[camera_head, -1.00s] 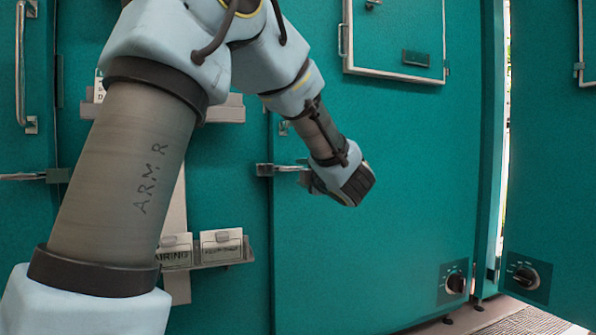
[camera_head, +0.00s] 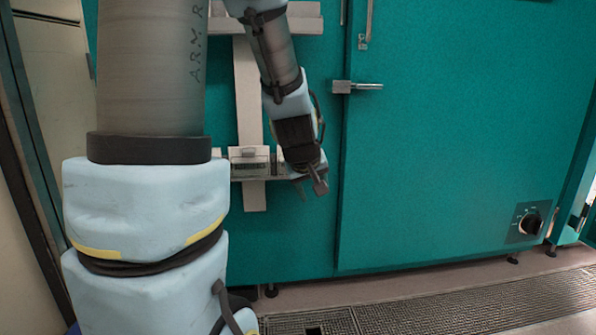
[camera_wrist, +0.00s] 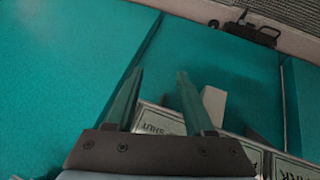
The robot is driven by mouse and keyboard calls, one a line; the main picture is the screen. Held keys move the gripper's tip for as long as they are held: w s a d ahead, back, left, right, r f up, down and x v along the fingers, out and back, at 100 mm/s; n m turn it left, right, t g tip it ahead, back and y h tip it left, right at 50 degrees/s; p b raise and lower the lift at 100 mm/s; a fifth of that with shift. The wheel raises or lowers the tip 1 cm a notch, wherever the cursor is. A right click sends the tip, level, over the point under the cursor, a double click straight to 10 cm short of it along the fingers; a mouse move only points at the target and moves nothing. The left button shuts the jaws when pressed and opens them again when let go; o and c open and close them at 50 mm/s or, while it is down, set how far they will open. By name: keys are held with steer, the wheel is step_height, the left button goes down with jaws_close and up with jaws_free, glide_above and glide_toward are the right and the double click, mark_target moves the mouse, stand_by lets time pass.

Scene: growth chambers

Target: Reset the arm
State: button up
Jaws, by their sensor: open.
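My arm, marked "ARM R", hangs in front of the teal chamber wall in the head view. My gripper (camera_head: 311,188) points downward, to the left of the door handle and in front of the lower label shelf. In the wrist view my gripper (camera_wrist: 157,92) has its two fingers apart with nothing between them. Small labelled boxes (camera_wrist: 160,119) lie beyond and below the fingers there; I cannot tell how near they are.
A teal chamber door (camera_head: 450,150) has a metal handle (camera_head: 357,87) and a black dial (camera_head: 530,223). A label box (camera_head: 249,161) sits on the shelf left of my gripper. A floor grate (camera_head: 440,309) runs along the chamber's foot. The space before the door is clear.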

steer(key=s+a+f+m+g+y, duration=0.25)
steer(key=s+a+f+g, duration=0.3)
steer(key=s+a, duration=0.6)
step_height(320, 180, up, 38)
steer(key=s+m+p, duration=0.1)
steer(key=p, duration=3.7)
steer(key=shift+s+d+f, duration=0.15)
steer(key=shift+s+d, duration=0.25)
steer(key=shift+d, duration=0.05)
steer(key=shift+d+h, duration=0.15)
steer(key=shift+h, duration=0.1)
